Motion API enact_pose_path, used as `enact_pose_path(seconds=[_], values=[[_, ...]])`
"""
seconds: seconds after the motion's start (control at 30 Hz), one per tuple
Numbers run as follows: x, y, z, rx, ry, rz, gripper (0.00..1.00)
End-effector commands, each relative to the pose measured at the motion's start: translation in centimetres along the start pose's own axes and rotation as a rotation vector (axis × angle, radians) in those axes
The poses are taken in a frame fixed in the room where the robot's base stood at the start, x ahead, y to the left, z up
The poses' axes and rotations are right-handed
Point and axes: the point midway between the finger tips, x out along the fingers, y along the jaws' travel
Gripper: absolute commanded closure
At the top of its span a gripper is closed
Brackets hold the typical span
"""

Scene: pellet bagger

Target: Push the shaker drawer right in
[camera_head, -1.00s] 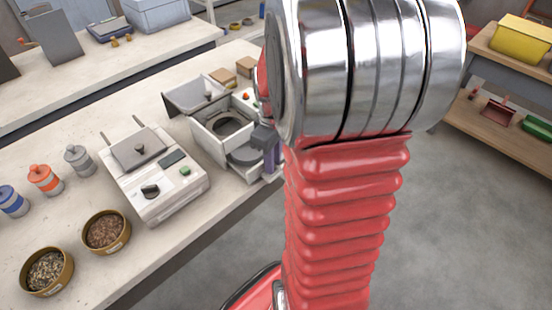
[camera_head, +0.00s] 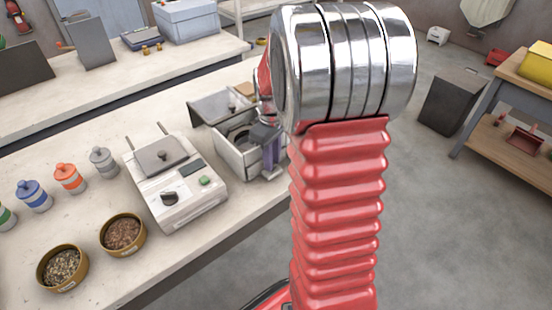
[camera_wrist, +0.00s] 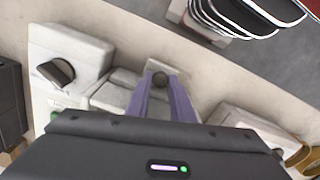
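The shaker (camera_head: 238,161) is a pale box on the bench, with its lid raised and a dark round opening on top. In the head view its front right part, where the drawer is, is mostly hidden behind my gripper (camera_head: 272,152). In the wrist view the drawer (camera_wrist: 115,97) is a pale grey block, and a small dark round knob (camera_wrist: 159,79) shows between the tips of my gripper's two purple fingers (camera_wrist: 161,80). A gap shows between the fingers. I cannot tell whether they touch the knob. How far the drawer stands out is also unclear.
A white sealer-like device (camera_head: 178,182) with a dark knob stands left of the shaker. Two bowls of pellets (camera_head: 123,235) and several capped bottles (camera_head: 69,178) stand farther left. Open floor (camera_head: 440,210) lies right of the bench.

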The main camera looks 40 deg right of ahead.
Motion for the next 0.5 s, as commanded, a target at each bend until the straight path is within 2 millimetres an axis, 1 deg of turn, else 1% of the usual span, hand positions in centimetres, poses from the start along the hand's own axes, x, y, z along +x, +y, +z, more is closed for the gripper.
enact_pose_path(seconds=[0.03,0.27,0.5], values=[[-0.2,0.21,-0.43,-0.001,0.011,0.008,0.77],[-0.15,0.2,-0.33,-0.001,0.009,0.007,0.62],[-0.2,0.28,-0.29,0.0,0.009,0.008,0.62]])
